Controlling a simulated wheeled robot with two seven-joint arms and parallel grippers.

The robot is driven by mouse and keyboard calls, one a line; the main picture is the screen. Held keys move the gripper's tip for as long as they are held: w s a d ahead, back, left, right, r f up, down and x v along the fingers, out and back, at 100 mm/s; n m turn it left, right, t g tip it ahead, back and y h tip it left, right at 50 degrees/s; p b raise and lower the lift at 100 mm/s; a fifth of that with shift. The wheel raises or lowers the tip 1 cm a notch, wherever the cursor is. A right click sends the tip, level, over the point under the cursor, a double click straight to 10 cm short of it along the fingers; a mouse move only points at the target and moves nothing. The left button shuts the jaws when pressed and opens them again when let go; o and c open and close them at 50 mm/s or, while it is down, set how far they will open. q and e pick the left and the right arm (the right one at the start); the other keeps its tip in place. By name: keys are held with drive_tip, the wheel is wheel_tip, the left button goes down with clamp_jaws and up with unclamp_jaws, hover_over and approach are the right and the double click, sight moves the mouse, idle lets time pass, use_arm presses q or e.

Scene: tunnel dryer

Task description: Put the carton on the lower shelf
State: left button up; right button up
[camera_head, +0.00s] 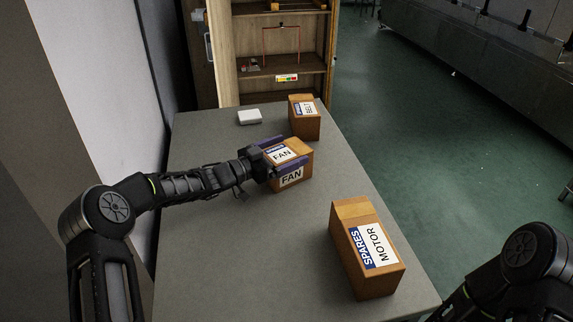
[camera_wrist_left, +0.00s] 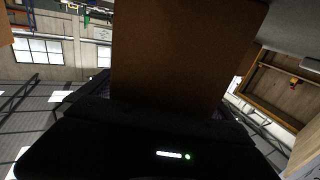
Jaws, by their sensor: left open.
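Three brown cartons stand on the grey table (camera_head: 215,255). The FAN carton (camera_head: 300,163) is in the middle, the MOTOR carton (camera_head: 367,250) is nearer, and the BELT carton (camera_head: 304,118) is at the far end. My left gripper (camera_head: 285,156) is open, with its fingers along both sides of the FAN carton, whose plain brown face fills the middle of the left wrist view (camera_wrist_left: 185,55). I cannot tell whether the fingers touch it. The wooden shelf unit (camera_head: 228,60) stands beyond the table; its lowest part is hidden by the table. My right gripper is out of view.
A small white box (camera_head: 250,117) lies near the table's far edge. A red wire frame (camera_head: 281,42) and small items stand on a shelf board with a coloured label (camera_head: 287,77). Green floor (camera_head: 430,150) is clear right of the table. Metal machinery stands beyond it.

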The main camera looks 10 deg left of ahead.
use_arm(q)
drive_tip(key=c, duration=2)
drive_tip(key=shift+r, duration=0.15)
drive_tip(key=shift+c, duration=0.2)
drive_tip(key=shift+r, duration=0.15)
wheel_tip(320, 180, up, 10)
drive_tip(key=shift+f, duration=0.15)
